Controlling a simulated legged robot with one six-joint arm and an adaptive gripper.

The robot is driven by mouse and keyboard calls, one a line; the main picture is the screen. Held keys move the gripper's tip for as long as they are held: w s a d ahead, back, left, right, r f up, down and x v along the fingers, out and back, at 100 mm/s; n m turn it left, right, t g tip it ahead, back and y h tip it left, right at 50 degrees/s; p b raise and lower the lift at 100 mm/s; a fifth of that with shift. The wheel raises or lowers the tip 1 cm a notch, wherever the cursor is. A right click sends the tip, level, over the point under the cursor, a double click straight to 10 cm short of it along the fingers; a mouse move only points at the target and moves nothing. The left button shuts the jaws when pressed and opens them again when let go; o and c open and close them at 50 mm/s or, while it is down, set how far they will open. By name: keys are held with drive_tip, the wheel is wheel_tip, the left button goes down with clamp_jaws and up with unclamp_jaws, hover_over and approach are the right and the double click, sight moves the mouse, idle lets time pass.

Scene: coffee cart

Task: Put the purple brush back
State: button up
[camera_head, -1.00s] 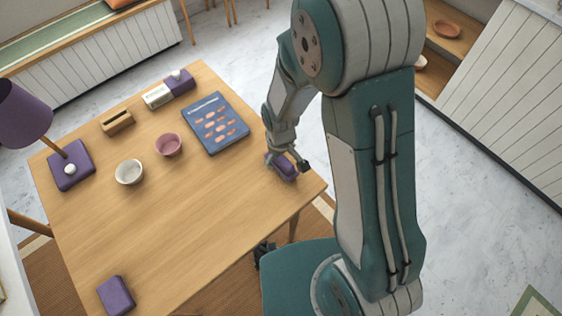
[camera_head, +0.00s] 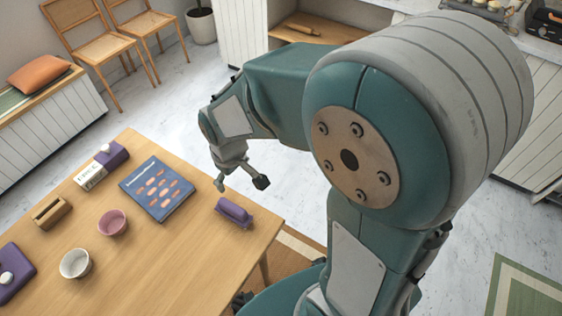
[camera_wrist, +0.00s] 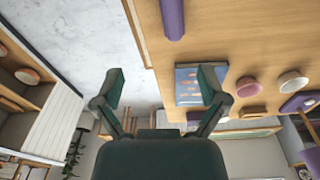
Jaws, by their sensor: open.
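The purple brush (camera_head: 234,211) lies on the wooden table near its right edge, just right of a blue illustrated menu sheet. It looks like a rounded purple bar; whether it sits on a separate holder is too small to tell. My gripper (camera_head: 240,184) hangs above and behind it, apart from it, with its fingers spread and nothing between them. In the wrist view my gripper (camera_wrist: 162,84) also shows open and empty, and a purple bar (camera_wrist: 172,18), likely the brush, is cut off at the top edge.
On the table (camera_head: 160,260) stand the blue menu (camera_head: 157,188), a pink bowl (camera_head: 112,223), a white bowl (camera_head: 75,264), a wooden block with a slot (camera_head: 51,212), and a white-and-purple box (camera_head: 102,166). Chairs (camera_head: 150,22) stand at the back. The table's right front is clear.

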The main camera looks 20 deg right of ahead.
drive_tip(key=s+d+r+m+t, duration=0.2)
drive_tip(key=s+d+r, duration=0.2)
drive_tip(key=s+r, duration=0.2)
drive_tip(key=s+d+r+m+t, duration=0.2)
drive_tip(key=s+r, duration=0.4)
drive_tip(key=r, duration=0.3)
drive_tip(key=shift+d+r+m+t, duration=0.3)
drive_tip(key=shift+d+m, duration=0.4)
drive_tip(key=shift+d, duration=0.55)
